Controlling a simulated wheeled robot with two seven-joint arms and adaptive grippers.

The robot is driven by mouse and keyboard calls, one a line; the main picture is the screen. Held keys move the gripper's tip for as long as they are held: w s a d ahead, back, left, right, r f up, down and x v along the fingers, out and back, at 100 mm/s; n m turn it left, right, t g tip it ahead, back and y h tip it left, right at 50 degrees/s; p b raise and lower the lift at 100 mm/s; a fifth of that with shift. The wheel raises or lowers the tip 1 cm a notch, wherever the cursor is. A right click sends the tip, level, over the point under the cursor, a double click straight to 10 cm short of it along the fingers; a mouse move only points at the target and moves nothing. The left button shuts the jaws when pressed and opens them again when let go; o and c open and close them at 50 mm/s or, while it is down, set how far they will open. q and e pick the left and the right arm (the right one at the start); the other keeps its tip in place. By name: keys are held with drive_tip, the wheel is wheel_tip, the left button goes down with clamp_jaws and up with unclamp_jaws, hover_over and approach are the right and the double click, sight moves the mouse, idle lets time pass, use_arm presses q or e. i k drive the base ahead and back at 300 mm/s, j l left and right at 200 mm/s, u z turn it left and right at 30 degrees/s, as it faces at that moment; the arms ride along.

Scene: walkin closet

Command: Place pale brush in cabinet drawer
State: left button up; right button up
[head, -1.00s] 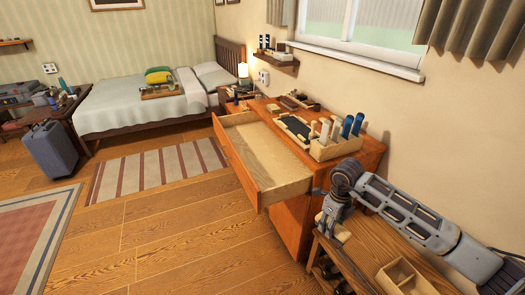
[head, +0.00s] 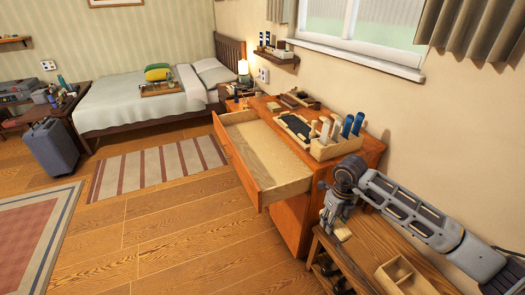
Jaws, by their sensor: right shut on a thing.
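The cabinet drawer (head: 284,191) is pulled out on the left side of the orange wooden cabinet (head: 291,226). Its pale floor looks empty. My right gripper (head: 335,225) points down above the near wooden bench, to the right of and nearer than the open drawer. It is shut on a small pale thing (head: 343,231), which I take to be the pale brush. The fingers partly hide it, and its full shape is too small to make out. My left gripper is not in view.
The cabinet top holds a wooden rack (head: 325,152) with several blue and pale upright items, and a dark tray (head: 294,126). A divided wooden box (head: 405,274) sits on the bench (head: 368,250).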

sight(262, 156)
drive_tip(key=i+j, duration=0.25)
drive_tip(key=i, duration=0.2)
drive_tip(key=i+j, duration=0.25)
drive_tip(key=i, duration=0.25)
drive_tip(key=i+j, duration=0.25)
drive_tip(key=i, duration=0.2)
drive_tip(key=i+j, duration=0.25)
drive_tip(key=i, duration=0.2)
